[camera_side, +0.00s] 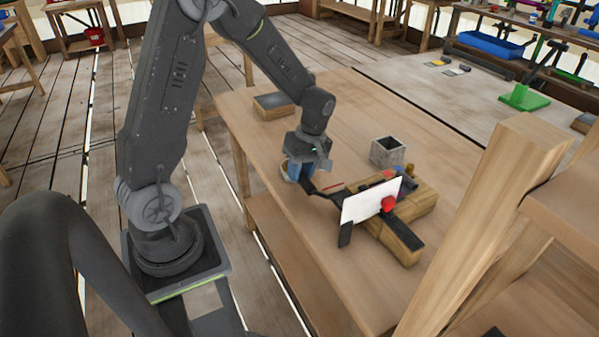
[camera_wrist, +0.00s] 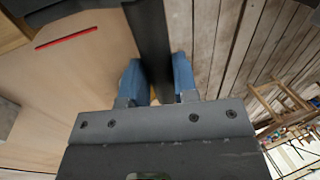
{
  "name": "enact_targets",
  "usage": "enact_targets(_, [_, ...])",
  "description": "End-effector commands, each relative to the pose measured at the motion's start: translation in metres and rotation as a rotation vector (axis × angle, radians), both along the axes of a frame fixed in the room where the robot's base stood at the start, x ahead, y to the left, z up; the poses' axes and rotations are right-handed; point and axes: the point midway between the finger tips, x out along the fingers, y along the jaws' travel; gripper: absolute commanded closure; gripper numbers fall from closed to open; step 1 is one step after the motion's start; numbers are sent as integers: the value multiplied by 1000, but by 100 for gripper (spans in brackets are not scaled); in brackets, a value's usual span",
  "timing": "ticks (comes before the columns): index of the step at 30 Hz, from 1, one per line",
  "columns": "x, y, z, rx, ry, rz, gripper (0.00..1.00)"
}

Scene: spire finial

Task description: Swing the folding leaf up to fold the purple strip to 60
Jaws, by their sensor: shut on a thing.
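My gripper (camera_side: 299,172) has blue fingers and is low over the left side of the wooden bench. In the wrist view, the fingers (camera_wrist: 158,72) are shut on a long black bar (camera_wrist: 150,35), one on each side. The bar looks like the handle of the folding leaf (camera_side: 330,191) and runs to the wooden fixture (camera_side: 405,244). An upright white plate (camera_side: 362,205) with a red knob (camera_side: 388,203) stands at the fixture and hides part of it. The purple strip cannot be made out clearly; a small dark bluish patch shows behind the plate.
A grey open box (camera_side: 387,151) stands behind the fixture. A shallow wooden tray (camera_side: 273,106) lies at the bench's far left. A thin red strip (camera_wrist: 66,42) lies on the wood. The right part of the bench looks clear; a wooden post (camera_side: 500,210) rises in front.

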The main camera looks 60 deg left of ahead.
Motion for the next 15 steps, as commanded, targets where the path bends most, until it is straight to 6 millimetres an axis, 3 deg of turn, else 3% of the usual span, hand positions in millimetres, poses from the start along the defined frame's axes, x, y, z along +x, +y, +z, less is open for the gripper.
enact_targets(8, [13, 0, 18, 2, 196, -1, 100])
enact_targets(15, [31, 0, 38, 2, 192, 0, 100])
